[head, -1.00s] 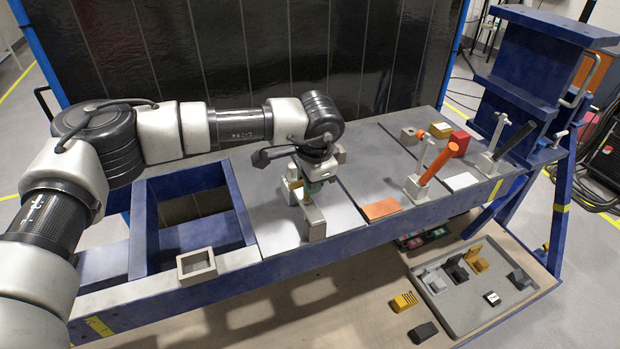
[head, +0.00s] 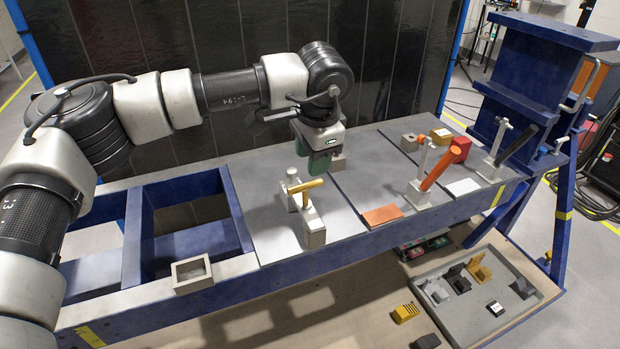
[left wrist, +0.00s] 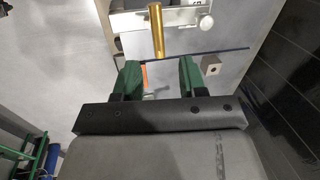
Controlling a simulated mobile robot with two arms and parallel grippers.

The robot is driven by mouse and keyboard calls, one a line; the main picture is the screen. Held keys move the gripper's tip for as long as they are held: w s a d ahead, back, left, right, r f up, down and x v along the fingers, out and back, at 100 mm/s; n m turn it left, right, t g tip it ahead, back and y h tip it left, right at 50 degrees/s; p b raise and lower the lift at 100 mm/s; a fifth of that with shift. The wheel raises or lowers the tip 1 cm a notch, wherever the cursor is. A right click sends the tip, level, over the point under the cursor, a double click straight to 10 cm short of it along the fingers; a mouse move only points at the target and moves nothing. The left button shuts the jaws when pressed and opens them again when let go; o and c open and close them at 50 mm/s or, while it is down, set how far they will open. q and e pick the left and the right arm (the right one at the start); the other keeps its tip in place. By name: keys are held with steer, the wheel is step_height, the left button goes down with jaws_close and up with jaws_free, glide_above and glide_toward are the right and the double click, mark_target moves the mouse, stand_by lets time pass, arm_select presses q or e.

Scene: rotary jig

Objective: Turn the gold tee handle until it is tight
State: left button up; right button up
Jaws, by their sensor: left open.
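The gold tee handle (head: 306,186) sits on top of a small grey clamp fixture (head: 313,224) on the grey bench plate. In the left wrist view the gold bar (left wrist: 157,30) shows near the top, beyond the fingertips. My left gripper (head: 318,168) is above the plate, behind and slightly right of the handle, apart from it. Its green fingers (left wrist: 160,78) are spread, with nothing between them. My right gripper shows in neither view.
To the right stand an orange-handled clamp (head: 433,170), a black-handled clamp (head: 517,146) and a red block (head: 459,149). An orange plate (head: 382,215) lies at the front edge. A hollow grey block (head: 192,273) sits left of the plate. A tray (head: 492,306) lies below.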

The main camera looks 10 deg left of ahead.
arm_select(q)
steer(key=r, duration=0.2)
steer(key=shift+s+d+r, duration=0.1)
steer(key=shift+s+r, duration=0.1)
steer(key=shift+r, duration=0.15)
steer(key=shift+d, duration=0.1)
